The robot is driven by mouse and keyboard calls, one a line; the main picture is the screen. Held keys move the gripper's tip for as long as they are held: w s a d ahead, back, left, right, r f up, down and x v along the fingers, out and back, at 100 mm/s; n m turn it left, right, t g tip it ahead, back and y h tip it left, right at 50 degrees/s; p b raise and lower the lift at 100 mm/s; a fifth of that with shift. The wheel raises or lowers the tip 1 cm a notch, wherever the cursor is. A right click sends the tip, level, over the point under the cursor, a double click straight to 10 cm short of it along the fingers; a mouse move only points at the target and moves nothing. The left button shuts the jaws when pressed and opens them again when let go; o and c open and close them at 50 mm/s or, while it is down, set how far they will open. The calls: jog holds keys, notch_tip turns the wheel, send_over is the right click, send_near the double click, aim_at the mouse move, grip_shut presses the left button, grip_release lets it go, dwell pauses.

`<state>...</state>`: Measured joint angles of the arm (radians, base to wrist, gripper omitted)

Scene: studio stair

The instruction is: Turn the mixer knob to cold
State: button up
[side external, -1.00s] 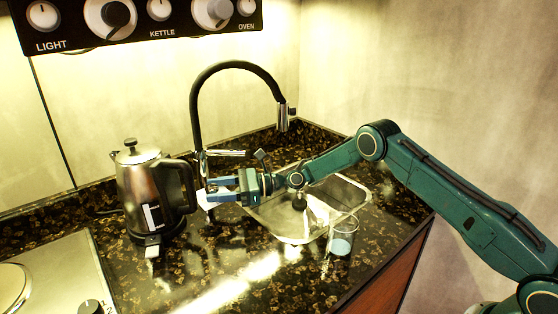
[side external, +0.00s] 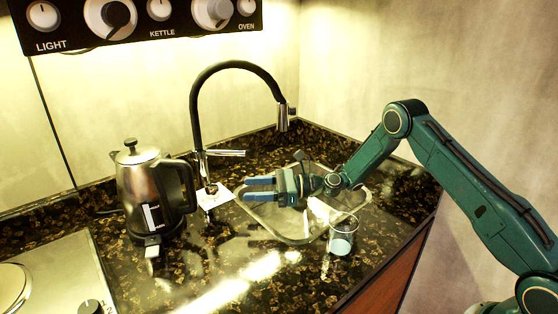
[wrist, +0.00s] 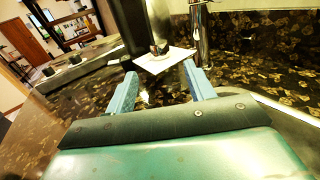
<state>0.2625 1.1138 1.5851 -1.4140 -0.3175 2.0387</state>
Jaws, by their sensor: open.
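The mixer knob (side external: 211,188) is a small dark piece on a white plate (side external: 222,197) beside the foot of the tap (side external: 202,165). In the wrist view the knob (wrist: 160,47) stands on the plate (wrist: 172,60) beyond my fingertips, with the tap's metal foot to its right. Its pointer setting is too small to read. My gripper (side external: 246,188) is open and empty, right of the plate and apart from it, over the sink's left part. In the wrist view its two blue fingers (wrist: 159,72) are spread, with nothing between them.
A steel kettle (side external: 150,195) stands left of the tap. The sink (side external: 290,239) lies under my gripper, with a glass (side external: 342,236) of bluish liquid at its front edge. The tap's black hose (side external: 235,66) arches above. A hob (side external: 50,272) is at left.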

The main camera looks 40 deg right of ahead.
jog(key=s+d+r+n+g+h, duration=0.1)
jog(key=s+r+n+g+h, duration=0.3)
jog(key=s+r+n+h, duration=0.5)
jog(key=shift+s+r+n+g, duration=0.4)
jog(key=shift+s+r+n, duration=2.75)
jog(key=shift+s+n, duration=1.85)
jog(key=shift+s+d+m, duration=0.1)
jog(key=shift+s+m, duration=0.2)
